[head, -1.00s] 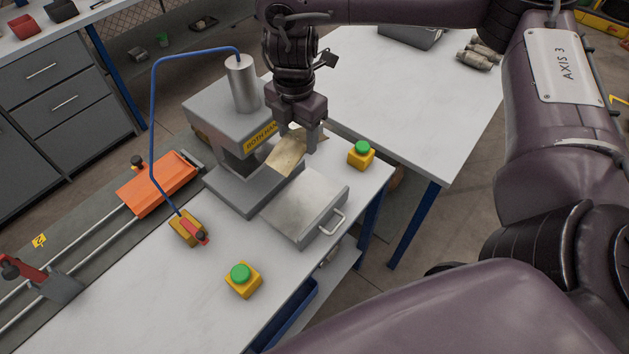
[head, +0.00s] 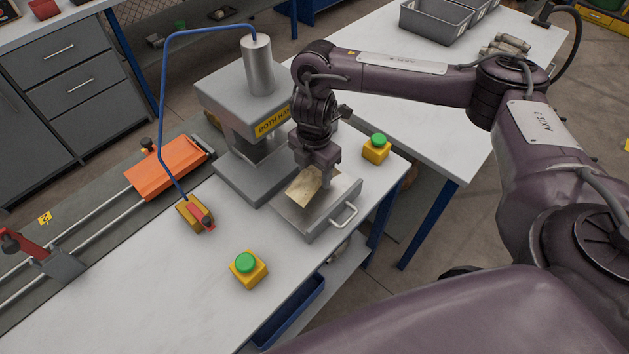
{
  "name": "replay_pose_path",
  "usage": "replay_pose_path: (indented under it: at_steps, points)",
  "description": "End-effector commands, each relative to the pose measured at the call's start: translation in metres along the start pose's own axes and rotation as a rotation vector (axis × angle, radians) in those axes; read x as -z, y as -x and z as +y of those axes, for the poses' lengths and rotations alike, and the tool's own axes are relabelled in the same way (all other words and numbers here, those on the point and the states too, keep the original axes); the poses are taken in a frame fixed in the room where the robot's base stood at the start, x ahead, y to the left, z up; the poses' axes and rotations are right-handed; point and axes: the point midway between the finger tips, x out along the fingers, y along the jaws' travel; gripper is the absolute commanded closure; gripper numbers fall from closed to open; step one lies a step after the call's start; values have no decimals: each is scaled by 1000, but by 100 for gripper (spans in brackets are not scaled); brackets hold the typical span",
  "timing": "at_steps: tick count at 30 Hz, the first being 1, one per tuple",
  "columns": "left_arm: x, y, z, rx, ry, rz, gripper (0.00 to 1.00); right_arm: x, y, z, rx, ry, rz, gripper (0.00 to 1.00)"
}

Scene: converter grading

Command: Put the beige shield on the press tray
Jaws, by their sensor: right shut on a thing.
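The beige shield (head: 304,187) is a thin, bent tan piece. My right gripper (head: 322,186) is shut on it and points down over the press tray. The press tray (head: 296,222) is a flat grey metal plate with a raised edge and a handle (head: 345,215), pulled out in front of the press (head: 233,130). The shield is over the tray; I cannot tell whether it touches the tray's surface. My left gripper is not in view.
Two green-topped yellow buttons stand on the bench, one at the front (head: 248,268) and one right of the press (head: 376,148). A yellow block with a red lever (head: 195,214) sits left of the tray. An orange slide (head: 169,167) is at left.

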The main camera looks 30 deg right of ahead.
Motion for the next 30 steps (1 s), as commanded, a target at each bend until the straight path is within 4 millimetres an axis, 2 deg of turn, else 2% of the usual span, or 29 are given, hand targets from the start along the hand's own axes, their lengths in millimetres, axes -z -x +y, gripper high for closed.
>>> replay_pose_path:
  at_steps: [3,6,20,21,25,30]
  points:
    - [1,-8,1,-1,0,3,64,1,-22,-2,5,-2,3,67]
    - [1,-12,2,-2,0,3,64,0,-33,-1,4,-2,2,67]
    - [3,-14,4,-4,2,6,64,0,-40,-1,2,-1,0,67]
    - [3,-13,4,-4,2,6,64,0,-39,-1,2,0,0,39]
    - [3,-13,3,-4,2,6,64,0,-39,-1,2,-1,0,22]
    - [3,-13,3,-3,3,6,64,0,-38,-1,2,-1,0,22]
